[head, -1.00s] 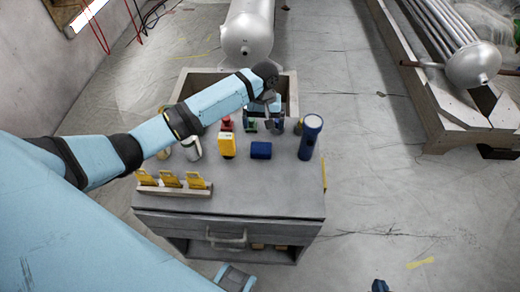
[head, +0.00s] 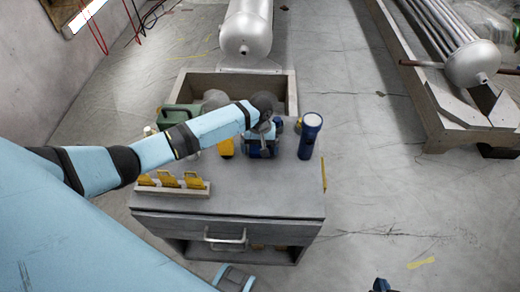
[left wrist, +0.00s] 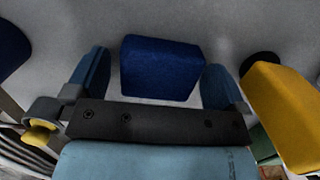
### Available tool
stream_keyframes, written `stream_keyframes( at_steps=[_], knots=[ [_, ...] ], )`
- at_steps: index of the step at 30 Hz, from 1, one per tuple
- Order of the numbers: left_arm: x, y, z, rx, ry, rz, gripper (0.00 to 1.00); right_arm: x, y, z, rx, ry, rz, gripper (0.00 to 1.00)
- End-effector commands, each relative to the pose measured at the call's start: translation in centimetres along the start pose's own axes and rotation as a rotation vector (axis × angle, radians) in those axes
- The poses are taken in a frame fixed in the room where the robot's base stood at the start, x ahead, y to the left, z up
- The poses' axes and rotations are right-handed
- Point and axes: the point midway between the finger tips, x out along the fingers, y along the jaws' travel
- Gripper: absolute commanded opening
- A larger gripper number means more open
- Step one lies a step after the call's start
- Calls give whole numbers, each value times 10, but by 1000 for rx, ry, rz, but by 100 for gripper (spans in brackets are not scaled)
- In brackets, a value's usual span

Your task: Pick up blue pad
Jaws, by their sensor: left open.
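The blue pad (left wrist: 160,68) is a dark blue block on the grey cabinet top. In the left wrist view it lies between and just beyond the two blue fingers of my left gripper (left wrist: 155,80), with gaps at both sides. In the head view my left gripper (head: 262,148) is directly over the pad's place and mostly hides it. The left gripper is open and holds nothing. Only a small dark blue tip of what looks like my right gripper (head: 380,286) shows at the bottom edge.
A yellow object (left wrist: 285,110) stands close beside the pad. A blue flashlight (head: 309,137) stands upright to the right. A rack with yellow tags (head: 172,188) is at the front left. An open tray (head: 291,92) and a green case are behind. The cabinet's front right top is clear.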

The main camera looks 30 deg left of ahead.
Motion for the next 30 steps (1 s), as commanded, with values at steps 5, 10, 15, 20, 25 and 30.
stream_keyframes(
  at_steps=[5, 10, 15, 20, 25, 30],
  knots=[
    [0, 0, 0, 0, 0, 0, 82, 0, 0, 0, 0, 1, -1, 0],
    [0, 0, 0, 0, 0, 0, 51, 0, -1, -1, 1, 2, -1, 0],
    [-1, 0, 0, 0, 0, 0, 51, 0, -1, -1, 0, 3, -1, 0],
    [-4, 0, 0, 1, 0, 0, 51, 0, -1, -2, 0, 3, -2, 0],
    [-19, 0, 2, 1, 1, 1, 51, -2, -1, -4, -1, 6, -1, 0],
    [-52, 1, 5, 1, 2, 3, 51, -4, -1, -8, -5, 11, 0, 0]
  ],
)
